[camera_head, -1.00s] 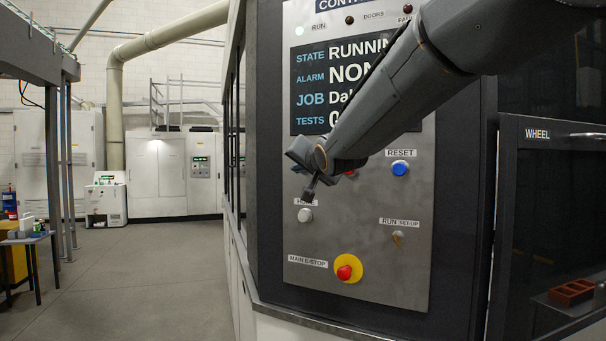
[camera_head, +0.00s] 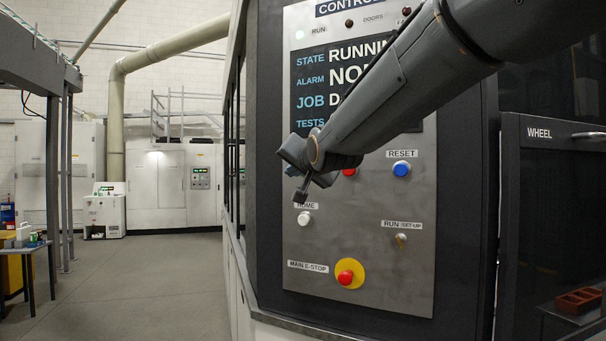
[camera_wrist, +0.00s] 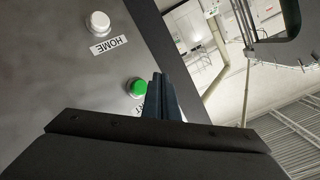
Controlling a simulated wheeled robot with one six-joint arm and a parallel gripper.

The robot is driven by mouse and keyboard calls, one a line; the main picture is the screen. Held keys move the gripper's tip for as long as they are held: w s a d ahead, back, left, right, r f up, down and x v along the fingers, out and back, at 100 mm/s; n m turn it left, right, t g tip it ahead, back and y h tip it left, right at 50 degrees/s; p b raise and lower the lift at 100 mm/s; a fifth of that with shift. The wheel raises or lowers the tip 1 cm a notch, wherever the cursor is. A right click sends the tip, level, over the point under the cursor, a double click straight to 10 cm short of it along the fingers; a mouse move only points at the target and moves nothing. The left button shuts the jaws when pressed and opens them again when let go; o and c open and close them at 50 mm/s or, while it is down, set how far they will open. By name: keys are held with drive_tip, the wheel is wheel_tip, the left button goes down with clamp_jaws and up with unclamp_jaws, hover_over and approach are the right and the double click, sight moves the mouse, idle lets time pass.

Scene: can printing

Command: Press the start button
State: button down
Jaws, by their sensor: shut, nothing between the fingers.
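The green start button (camera_wrist: 137,88) shows in the wrist view, just left of my gripper's fingertips, its label partly hidden. My gripper (camera_wrist: 158,80) is shut and empty; it also shows in the head view (camera_head: 301,196), just above the white HOME button (camera_head: 304,218). The start button is hidden behind my arm in the head view. Whether the fingertips touch it, I cannot tell.
A blue RESET button (camera_head: 401,169), a RUN/SET-UP key switch (camera_head: 401,240) and a red main E-stop (camera_head: 346,277) sit on the panel. Open floor (camera_head: 150,290) lies to the left.

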drive_tip(key=shift+s+a+r+p, duration=0.1)
drive_tip(key=shift+s+a+p, duration=0.1)
drive_tip(key=shift+s+p, duration=0.55)
drive_tip(key=shift+s+a+p, duration=0.2)
drive_tip(key=shift+p, duration=0.9)
drive_tip(key=s+d+f+n+g+h+b, duration=0.1)
drive_tip(key=s+d+f+g+b, duration=0.2)
drive_tip(key=f, duration=0.8)
drive_tip(key=s+d+f+g+h, duration=0.1)
drive_tip(key=s+d+f+g, duration=0.3)
drive_tip(key=f, duration=0.6)
drive_tip(key=s+d+f+n+h+b, duration=0.1)
drive_tip(key=s+d+f+h+b, duration=0.3)
drive_tip(key=f, duration=0.7)
drive_tip(key=s+d+f+n+g, duration=0.1)
drive_tip(key=s+d+f+g, duration=0.2)
drive_tip(key=s+f, duration=0.6)
drive_tip(key=s+d+f+n+g+y+b, duration=0.1)
drive_tip(key=s+d+f+g, duration=0.3)
drive_tip(key=s+f, duration=0.5)
drive_tip(key=shift+s+d+f, duration=0.4)
drive_tip(key=shift+s+d, duration=0.25)
drive_tip(key=shift+d, duration=0.35)
